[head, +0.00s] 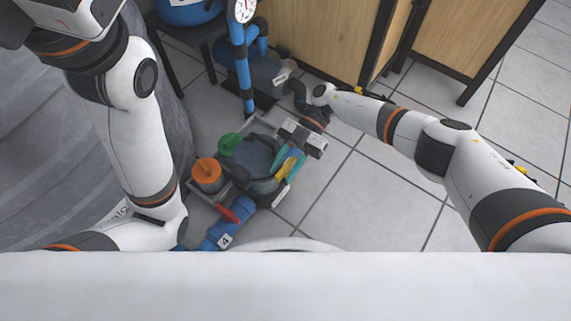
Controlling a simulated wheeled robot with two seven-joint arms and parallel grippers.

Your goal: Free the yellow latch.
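A narrow yellow piece, which looks like the yellow latch (285,168), sits on the right side of a dark round housing (254,156) on the floor. A teal-blue piece (297,165) lies right against it.
Beside the housing are a green cap (229,143), an orange cap (207,172) and a red handle (228,214) by a blue pipe (215,237) labelled 4. Another blue pipe (240,70) with a gauge (242,9) stands behind. Wooden cabinets (325,40) are at the back. The tiled floor (385,205) at right is clear.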

